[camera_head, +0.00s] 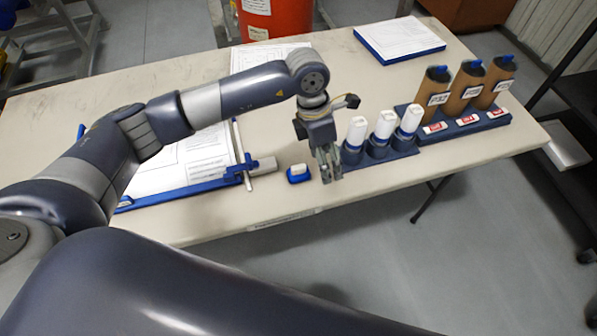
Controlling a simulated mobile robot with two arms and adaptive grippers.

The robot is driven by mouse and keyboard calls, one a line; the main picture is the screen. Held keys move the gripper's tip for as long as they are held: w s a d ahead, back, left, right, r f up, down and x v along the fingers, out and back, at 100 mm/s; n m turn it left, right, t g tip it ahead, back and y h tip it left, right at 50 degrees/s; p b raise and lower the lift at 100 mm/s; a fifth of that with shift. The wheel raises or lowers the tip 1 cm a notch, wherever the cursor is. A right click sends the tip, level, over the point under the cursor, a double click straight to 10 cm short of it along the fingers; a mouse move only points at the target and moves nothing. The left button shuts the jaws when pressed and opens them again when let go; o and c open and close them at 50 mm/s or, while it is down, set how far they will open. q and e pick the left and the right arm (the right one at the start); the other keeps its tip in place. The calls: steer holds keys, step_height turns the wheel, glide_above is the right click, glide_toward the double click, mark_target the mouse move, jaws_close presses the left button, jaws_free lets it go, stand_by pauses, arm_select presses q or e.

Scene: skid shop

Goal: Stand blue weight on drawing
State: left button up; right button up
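A small blue block with a white top (299,174), which looks like the blue weight, sits on the table near its front edge. A drawing sheet (165,178) lies on a blue-edged board (190,190) at the left, partly hidden by my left arm. My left gripper (329,178) points down just right of the blue block, apart from it in the picture. Its fingers are small and seen at an angle, so the gap between them is unclear. No object shows clearly in it. My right gripper is not in view.
White-capped bottles (383,125) stand in a blue holder right of my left gripper. Brown labelled bottles (466,84) stand in a blue rack farther right. A grey block with a white rod (262,166) lies beside the drawing board. Another paper board (400,38) lies at the back.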

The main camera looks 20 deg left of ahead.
arm_select(q)
steer(key=w+a+y, duration=0.2)
steer(key=a, duration=0.4)
glide_above(298, 167)
steer(key=d, duration=0.1)
step_height(298, 167, down, 4)
steer(key=shift+r+y+p, duration=0.1)
steer(key=shift+y+p, duration=0.2)
steer(key=shift+p, duration=0.1)
steer(key=shift+f, duration=0.65)
steer(key=shift+a+f+p, duration=0.2)
steer(key=shift+f+p, duration=0.15)
steer(key=shift+f, duration=0.05)
steer(key=f, duration=0.2)
steer(key=f+p, duration=0.1)
steer(key=shift+a+f, duration=0.3)
steer(key=shift+w+f, duration=0.1)
steer(key=shift+f, duration=0.3)
steer(key=shift+c, duration=0.3)
steer(key=c, duration=1.4)
